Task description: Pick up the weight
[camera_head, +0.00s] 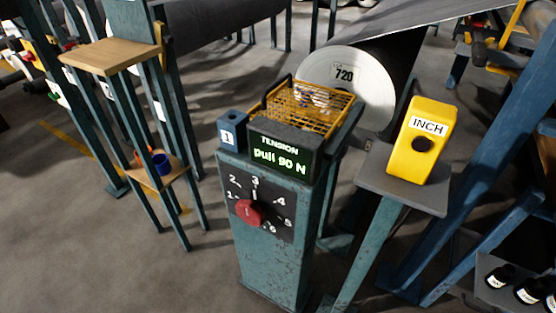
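No object is plainly marked as a weight, and I cannot tell which thing it is. A small blue block (231,130) labelled "1", with a dark hole in its top, sits at the left of the teal pedestal's top. Several dark, round-topped objects with white labels (528,291) stand on a low shelf at the lower right, partly cut off by the frame. A yellow wire basket (306,103) on the pedestal holds small pale items too unclear to name. Neither of my grippers is in view.
The teal pedestal (275,265) has a display (281,155) reading "pull 90 N" and a red knob (248,213). A yellow INCH box (421,140) stands on a grey stand. A grey roll (350,80) is behind. A wooden-topped stand (108,55) is left. Floor at lower left is clear.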

